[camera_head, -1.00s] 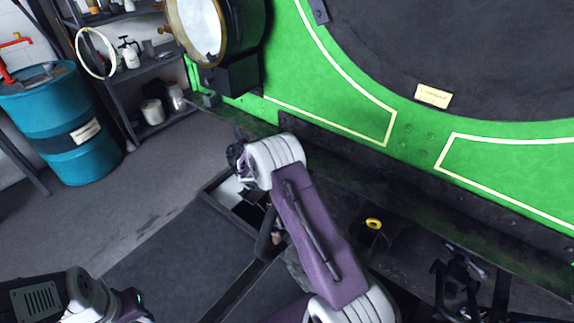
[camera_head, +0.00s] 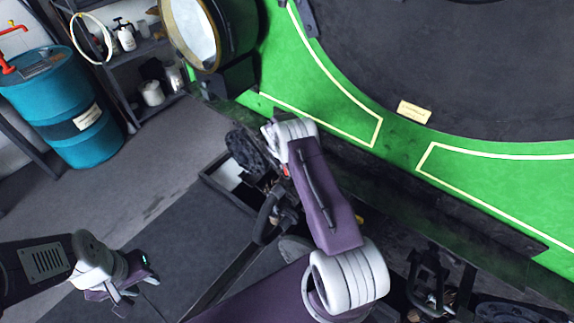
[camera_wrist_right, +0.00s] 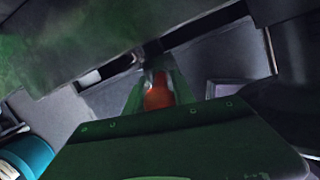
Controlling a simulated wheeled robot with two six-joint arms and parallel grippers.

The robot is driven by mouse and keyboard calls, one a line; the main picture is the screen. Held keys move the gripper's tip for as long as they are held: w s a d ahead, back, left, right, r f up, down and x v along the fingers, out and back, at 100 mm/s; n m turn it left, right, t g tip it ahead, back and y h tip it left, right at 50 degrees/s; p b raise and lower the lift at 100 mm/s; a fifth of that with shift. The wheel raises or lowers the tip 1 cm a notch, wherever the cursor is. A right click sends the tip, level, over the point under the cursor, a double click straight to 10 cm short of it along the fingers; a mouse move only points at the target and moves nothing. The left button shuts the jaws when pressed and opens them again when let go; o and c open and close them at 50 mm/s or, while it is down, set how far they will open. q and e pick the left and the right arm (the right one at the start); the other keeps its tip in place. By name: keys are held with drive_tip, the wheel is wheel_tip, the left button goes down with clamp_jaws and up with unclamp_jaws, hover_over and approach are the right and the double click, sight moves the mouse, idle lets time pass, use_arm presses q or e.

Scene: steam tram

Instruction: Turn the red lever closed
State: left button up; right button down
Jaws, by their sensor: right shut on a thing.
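The red lever (camera_wrist_right: 158,95) shows as an orange-red piece in the middle of the right wrist view. My right gripper (camera_wrist_right: 155,76) is around it and shut on it. In the head view only a small red spot (camera_head: 286,171) shows beside my right wrist; my arm hides the rest, including the right fingertips. How far the lever is turned cannot be told. My left gripper (camera_head: 130,284) is at the lower left over the dark floor, away from the lever. Its fingers are too small and angled to judge.
The green tram front (camera_head: 320,85) with its large dark round door (camera_head: 440,60) fills the upper right. A brass-rimmed lamp (camera_head: 192,35) sticks out at its left. A blue drum (camera_head: 62,110) and shelving (camera_head: 120,75) stand at the left. Floor between them is free.

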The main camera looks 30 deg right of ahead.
drive_tip(key=shift+w+r, duration=0.15)
drive_tip(key=c, duration=1.3)
unclamp_jaws()
drive_tip(key=b+v, duration=0.2)
drive_tip(key=v, duration=0.7)
